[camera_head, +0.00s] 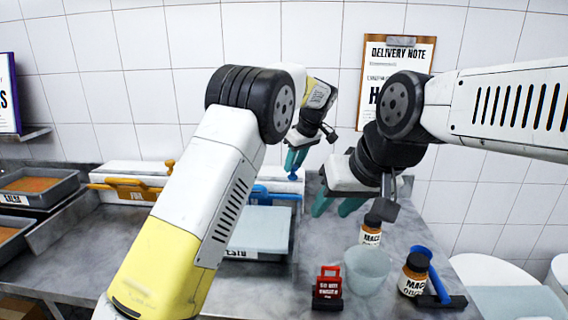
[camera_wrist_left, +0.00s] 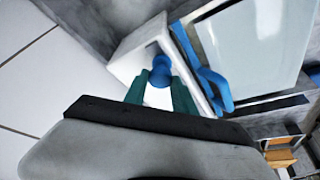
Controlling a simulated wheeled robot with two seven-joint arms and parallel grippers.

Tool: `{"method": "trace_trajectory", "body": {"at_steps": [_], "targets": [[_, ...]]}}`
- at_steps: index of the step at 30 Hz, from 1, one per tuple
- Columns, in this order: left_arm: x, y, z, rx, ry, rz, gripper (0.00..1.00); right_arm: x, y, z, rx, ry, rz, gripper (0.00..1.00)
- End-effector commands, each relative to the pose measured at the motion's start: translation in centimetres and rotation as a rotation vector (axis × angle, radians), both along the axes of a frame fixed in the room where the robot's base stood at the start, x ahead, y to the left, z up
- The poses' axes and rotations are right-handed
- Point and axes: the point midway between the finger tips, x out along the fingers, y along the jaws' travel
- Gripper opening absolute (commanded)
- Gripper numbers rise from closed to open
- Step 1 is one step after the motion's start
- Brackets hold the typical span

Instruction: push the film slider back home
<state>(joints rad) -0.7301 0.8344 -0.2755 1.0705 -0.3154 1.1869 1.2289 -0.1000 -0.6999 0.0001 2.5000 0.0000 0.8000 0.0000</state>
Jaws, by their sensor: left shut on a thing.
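The film slider's blue knob (camera_head: 293,174) stands at the back of the counter on a white dispenser box (camera_head: 268,171). In the left wrist view the round blue knob (camera_wrist_left: 160,68) sits between the tips of my left gripper (camera_wrist_left: 160,88). My left gripper (camera_head: 296,160) is shut on it, its teal fingers reaching down from above. A blue bar (camera_head: 276,197) runs along the box's front and also shows in the left wrist view (camera_wrist_left: 214,88). My right gripper (camera_head: 336,207) hangs to the right of the box, its fingers apart and empty. My left arm hides part of the box.
A second white box with an orange bar (camera_head: 125,185) stands to the left. A pale lidded tray (camera_head: 262,225) lies in front of the blue bar. A cup (camera_head: 366,271), brown jars (camera_head: 412,274), a red-and-black item (camera_head: 328,284) and a blue-handled tool (camera_head: 437,283) crowd the right.

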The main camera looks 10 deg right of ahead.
Motion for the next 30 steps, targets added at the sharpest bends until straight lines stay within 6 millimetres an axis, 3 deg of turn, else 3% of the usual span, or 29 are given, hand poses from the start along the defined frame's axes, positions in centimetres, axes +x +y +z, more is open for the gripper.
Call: {"method": "trace_trajectory", "body": {"at_steps": [5,6,9,20,30], "targets": [[-0.1,-0.6,0.1,-0.010,-0.004,-0.006,0.00,0.0,0.0,0.0,0.000,0.000,0.000,0.40],[-0.1,-0.6,0.1,-0.011,-0.004,-0.008,0.34,0.0,0.0,0.0,0.000,0.000,0.000,0.40],[-0.1,-0.6,0.1,-0.010,-0.003,-0.007,0.53,0.0,0.0,0.0,0.000,0.000,0.000,0.40],[-0.1,-0.4,0.4,-0.006,-0.003,-0.005,0.53,0.0,0.0,0.0,0.000,0.000,0.000,0.40],[-1.8,-1.7,5.3,-0.008,-0.004,-0.007,0.53,0.0,0.0,0.0,0.000,0.000,0.000,0.40]]}}
